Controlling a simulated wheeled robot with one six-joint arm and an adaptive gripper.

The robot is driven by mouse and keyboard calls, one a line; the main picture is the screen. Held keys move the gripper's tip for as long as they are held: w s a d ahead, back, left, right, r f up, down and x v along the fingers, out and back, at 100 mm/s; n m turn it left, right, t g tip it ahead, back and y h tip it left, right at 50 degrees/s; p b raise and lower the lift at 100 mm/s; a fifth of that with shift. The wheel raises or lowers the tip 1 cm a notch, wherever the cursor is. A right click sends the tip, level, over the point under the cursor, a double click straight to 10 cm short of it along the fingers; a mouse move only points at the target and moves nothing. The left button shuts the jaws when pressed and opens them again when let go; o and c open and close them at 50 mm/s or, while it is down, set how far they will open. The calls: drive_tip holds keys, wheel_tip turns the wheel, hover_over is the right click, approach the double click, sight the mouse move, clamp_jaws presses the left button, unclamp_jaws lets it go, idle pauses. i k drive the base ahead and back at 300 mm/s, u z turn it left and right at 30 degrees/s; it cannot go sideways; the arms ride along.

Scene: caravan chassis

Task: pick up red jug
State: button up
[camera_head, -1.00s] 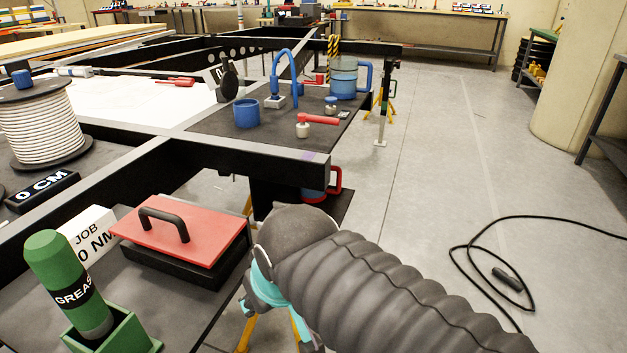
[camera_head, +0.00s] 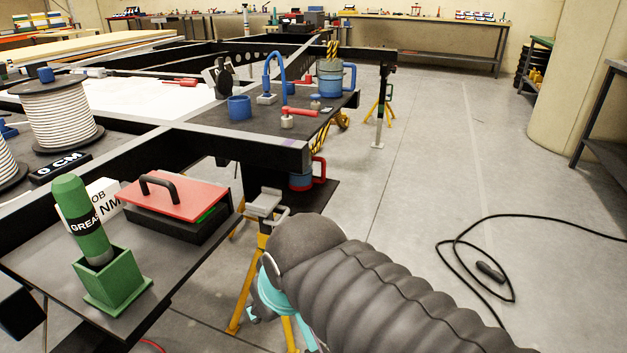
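The red jug (camera_head: 319,170) sits on a low dark shelf below the chassis frame, right of the middle of the head view. Its red handle points right, and its body looks blue-grey with red at the base. The frame and the shadow under it partly hide its top. My gripper (camera_head: 262,306) shows only in part as teal and grey pieces at the bottom middle, below my ribbed dark arm. It is apart from the jug, nearer to the camera and lower. My own arm hides its fingertips.
A yellow stand (camera_head: 259,250) rises between my gripper and the jug's shelf. A red-lidded box (camera_head: 172,194) and a green grease tube (camera_head: 84,220) are on the near left shelf. A blue jug (camera_head: 330,80) stands on the upper shelf. A black cable (camera_head: 470,240) lies on the otherwise clear right floor.

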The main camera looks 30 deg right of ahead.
sight(299, 182)
drive_tip(key=u, duration=0.65)
drive_tip(key=k, duration=0.9)
drive_tip(key=z, duration=1.25)
drive_tip(key=i, duration=0.5)
